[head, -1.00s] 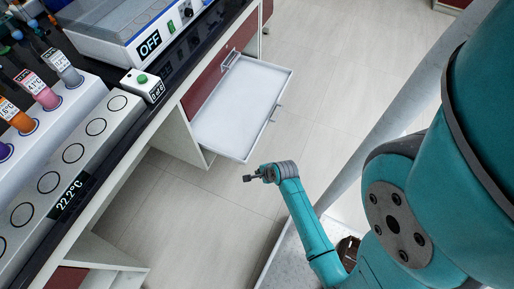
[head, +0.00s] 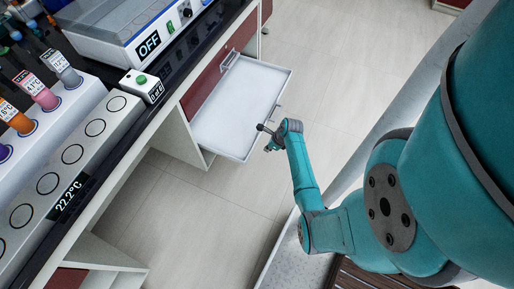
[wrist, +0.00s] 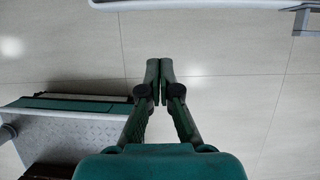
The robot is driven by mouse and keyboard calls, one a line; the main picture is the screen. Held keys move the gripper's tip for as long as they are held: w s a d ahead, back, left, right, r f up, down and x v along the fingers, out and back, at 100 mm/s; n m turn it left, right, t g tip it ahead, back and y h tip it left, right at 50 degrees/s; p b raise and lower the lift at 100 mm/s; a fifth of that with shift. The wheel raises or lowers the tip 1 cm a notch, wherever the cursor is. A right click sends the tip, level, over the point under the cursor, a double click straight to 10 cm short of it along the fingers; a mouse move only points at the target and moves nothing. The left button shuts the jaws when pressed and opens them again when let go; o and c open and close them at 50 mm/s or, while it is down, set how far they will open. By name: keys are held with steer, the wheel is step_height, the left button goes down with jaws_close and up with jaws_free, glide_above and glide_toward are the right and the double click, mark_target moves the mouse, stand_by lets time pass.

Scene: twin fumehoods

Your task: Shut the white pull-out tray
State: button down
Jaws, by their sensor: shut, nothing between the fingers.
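The white pull-out tray (head: 238,105) stands out from the cabinet under the bench in the head view. It is open, with its front edge and handle toward my arm. My gripper (head: 262,129) is close to the tray's front edge, near its lower right corner in the picture. I cannot tell from the head view whether they touch. In the wrist view my gripper (wrist: 160,62) has its fingertips together and holds nothing. The tray's edge (wrist: 190,4) shows at the top of the wrist view, apart from the fingertips, with part of its handle (wrist: 303,20) at the right.
The bench top above carries a device marked OFF (head: 149,44), a small box with a green button (head: 142,80) and a heater block (head: 67,190) with several vials. A red drawer front (head: 204,88) lies beside the tray. The floor (head: 205,215) is clear.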

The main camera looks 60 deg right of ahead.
steer(key=w+f, duration=0.4)
steer(key=w, duration=0.1)
steer(key=shift+w+a, duration=0.25)
steer(key=shift+w, duration=0.05)
steer(key=shift+w, duration=0.1)
